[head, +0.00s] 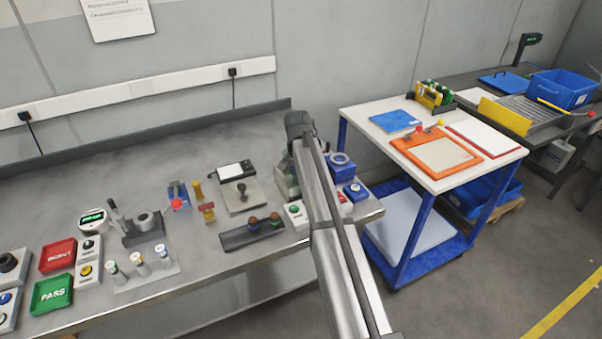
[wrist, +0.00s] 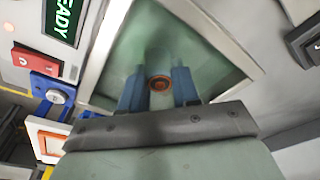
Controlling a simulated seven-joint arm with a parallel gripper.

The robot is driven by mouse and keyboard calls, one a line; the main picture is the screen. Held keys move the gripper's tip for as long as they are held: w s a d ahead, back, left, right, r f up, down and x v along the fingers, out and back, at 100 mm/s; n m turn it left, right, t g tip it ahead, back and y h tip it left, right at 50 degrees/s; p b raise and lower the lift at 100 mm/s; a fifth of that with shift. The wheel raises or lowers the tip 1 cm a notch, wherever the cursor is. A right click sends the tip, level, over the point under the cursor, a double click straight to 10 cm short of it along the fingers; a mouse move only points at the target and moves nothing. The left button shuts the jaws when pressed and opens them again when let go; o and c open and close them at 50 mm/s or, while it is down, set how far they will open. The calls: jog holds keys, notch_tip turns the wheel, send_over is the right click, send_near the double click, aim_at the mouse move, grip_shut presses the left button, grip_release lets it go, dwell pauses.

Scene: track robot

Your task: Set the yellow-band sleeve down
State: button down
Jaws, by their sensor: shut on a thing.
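In the wrist view, my gripper (wrist: 159,80) has its two blue fingers shut on a small round piece with an orange-brown ring and dark centre, taken as the yellow-band sleeve (wrist: 159,83). Its yellow band does not show from this angle. The fingers and piece are over a greenish pane inside a pale square frame (wrist: 225,45); whether they touch it I cannot tell. In the head view, my arm hides the gripper and the held piece, at the right end of the grey bench. A greenish box (head: 287,183) shows partly beside the arm there.
A dark tray (head: 232,240) with two brown-topped pieces lies left of the arm. The wrist view shows a READY display (wrist: 63,18) and a red switch (wrist: 35,60). A white-topped cart (head: 365,110) stands right of the bench.

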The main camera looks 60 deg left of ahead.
jog(key=c, duration=0.8)
grip_release()
jog(key=r, duration=0.4)
jog(key=s+d+r, duration=0.1)
jog(key=r, duration=0.7)
jog(key=shift+s+d, duration=0.15)
